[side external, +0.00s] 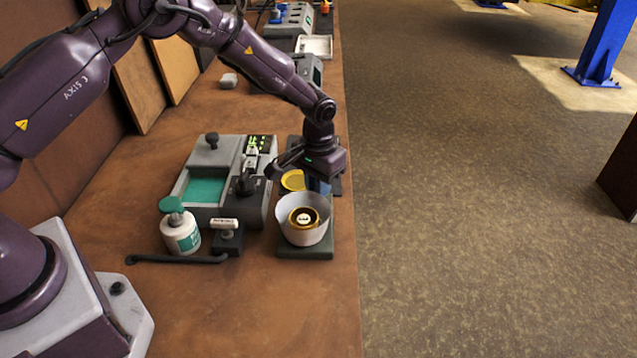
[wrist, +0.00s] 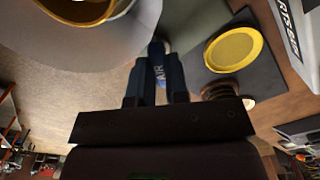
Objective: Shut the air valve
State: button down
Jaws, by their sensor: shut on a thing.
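In the side view my gripper (side external: 318,187) points down just behind a white round cup (side external: 303,234), and the valve cannot be made out there. I cannot tell from these frames how far the valve is turned.
The white cup, with a gold ring inside, stands close to my fingers on a dark green base (side external: 318,252). A yellow round dish (side external: 292,181) lies beside it. A grey machine (side external: 212,157), a green-capped bottle (side external: 180,232) and a black bar (side external: 175,260) are left. The table edge is right.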

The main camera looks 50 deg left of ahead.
jog(key=m, duration=0.5)
jog(key=shift+m, duration=2.5)
jog(key=c, duration=1.1)
grip_release()
jog(key=shift+r, duration=0.1)
notch_tip(320, 180, up, 13)
jog(key=shift+f, duration=0.1)
